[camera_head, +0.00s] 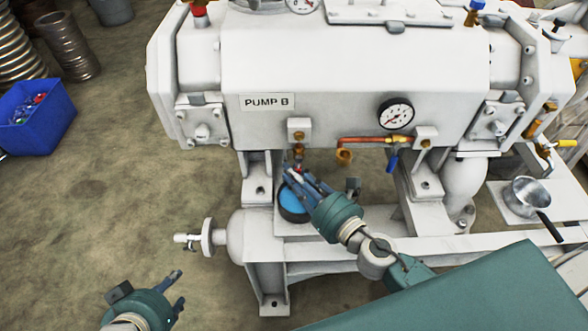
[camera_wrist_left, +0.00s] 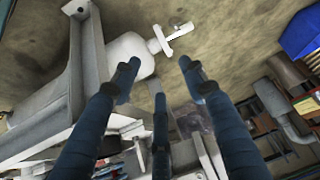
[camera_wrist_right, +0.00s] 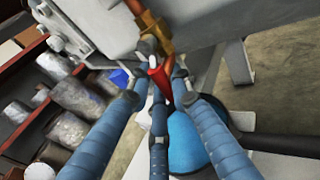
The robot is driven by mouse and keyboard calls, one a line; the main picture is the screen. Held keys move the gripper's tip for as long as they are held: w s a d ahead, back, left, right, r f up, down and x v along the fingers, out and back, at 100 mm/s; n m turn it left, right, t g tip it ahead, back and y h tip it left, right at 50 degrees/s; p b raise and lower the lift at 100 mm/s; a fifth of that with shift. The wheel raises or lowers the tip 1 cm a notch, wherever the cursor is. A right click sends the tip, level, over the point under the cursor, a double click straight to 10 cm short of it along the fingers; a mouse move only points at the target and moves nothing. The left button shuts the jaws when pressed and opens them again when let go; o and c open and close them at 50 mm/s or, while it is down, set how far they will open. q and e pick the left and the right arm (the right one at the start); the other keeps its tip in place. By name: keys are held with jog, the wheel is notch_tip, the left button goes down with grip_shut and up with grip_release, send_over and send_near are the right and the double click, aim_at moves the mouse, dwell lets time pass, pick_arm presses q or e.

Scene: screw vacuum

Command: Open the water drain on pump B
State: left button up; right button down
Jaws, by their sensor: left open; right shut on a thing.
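The white pump (camera_head: 350,60) carries a "PUMP B" label (camera_head: 266,102). A small brass drain valve (camera_head: 298,152) hangs under its left side. My right gripper (camera_head: 292,178) is at this valve from below. In the right wrist view its fingers (camera_wrist_right: 162,95) are closed around the valve's red handle (camera_wrist_right: 157,82), under the brass body (camera_wrist_right: 155,35). The fingers partly hide the handle. A blue round container (camera_head: 292,204) is below, partly hidden by the gripper. My left gripper (camera_head: 165,292) is open and empty at the lower left, apart from the pump; its spread fingers show in the left wrist view (camera_wrist_left: 158,82).
A copper pipe (camera_head: 362,139) with a blue-handled valve (camera_head: 392,162) runs to the right, below a gauge (camera_head: 396,115). A white flanged pipe end (camera_head: 205,238) juts left near my left gripper. A metal pan (camera_head: 528,192) stands at right. The left floor is mostly free.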

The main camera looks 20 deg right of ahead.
jog(key=p, duration=0.3)
jog(key=shift+d+r+n, duration=0.2)
jog(key=shift+r+n, duration=0.2)
jog(key=shift+s+d+f+g+p, duration=0.1)
jog(key=shift+f+g+p, duration=0.3)
jog(key=shift+p, duration=0.25)
pick_arm(q)
jog(key=s+a+f+g, duration=0.2)
jog(key=s+f+g, duration=0.1)
jog(key=s+f, duration=0.3)
jog(key=shift+s+f+g+y, duration=0.15)
jog(key=shift+f+g+y, duration=0.25)
jog(key=shift+f, duration=0.15)
pick_arm(e)
jog(key=shift+f, duration=0.1)
jog(key=shift+n, duration=0.3)
jog(key=c, duration=1.6)
grip_release()
jog(key=shift+s, duration=0.15)
jog(key=v, duration=1.1)
jog(key=shift+s+d, duration=0.1)
jog(key=shift+s, duration=0.25)
